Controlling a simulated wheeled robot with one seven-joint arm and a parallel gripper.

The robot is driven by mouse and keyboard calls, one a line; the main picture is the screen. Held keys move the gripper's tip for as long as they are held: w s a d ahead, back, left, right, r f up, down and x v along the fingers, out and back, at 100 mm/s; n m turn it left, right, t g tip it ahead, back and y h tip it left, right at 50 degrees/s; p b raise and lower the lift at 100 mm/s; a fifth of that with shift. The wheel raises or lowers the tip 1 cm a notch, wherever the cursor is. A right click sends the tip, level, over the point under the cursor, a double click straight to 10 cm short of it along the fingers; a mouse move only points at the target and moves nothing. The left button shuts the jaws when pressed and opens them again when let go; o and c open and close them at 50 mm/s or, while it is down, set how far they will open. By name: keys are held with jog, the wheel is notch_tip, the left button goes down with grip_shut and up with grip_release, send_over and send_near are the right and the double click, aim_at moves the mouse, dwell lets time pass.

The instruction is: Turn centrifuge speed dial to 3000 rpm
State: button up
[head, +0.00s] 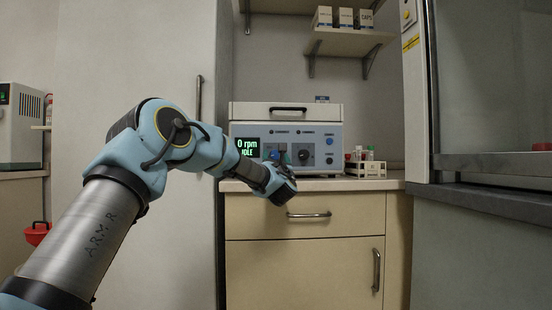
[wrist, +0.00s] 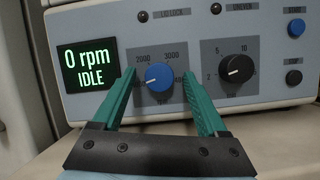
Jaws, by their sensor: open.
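The centrifuge (head: 318,140) is a light box with a blue-grey front panel on the counter. Its display (wrist: 88,68) reads "0 rpm IDLE". The blue speed dial (wrist: 159,75) carries a white pointer mark, with 2000 and 3000 printed above it; the pointer's exact setting is too small to tell. In the wrist view my gripper (wrist: 158,80) is open, its two green fingers on either side of the blue dial, apart from it. The finger tips reach about the dial's height in the picture; their depth to the panel is unclear. In the head view my arm's end partly hides the panel.
A black dial (wrist: 236,69) marked 2, 5, 10 sits right of the blue one, close to the right finger. A blue START button (wrist: 296,28) and a dark button (wrist: 293,77) lie farther right. A vial rack (head: 366,168) stands right of the centrifuge.

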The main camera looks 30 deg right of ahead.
jog(key=shift+c, duration=0.3)
grip_shut()
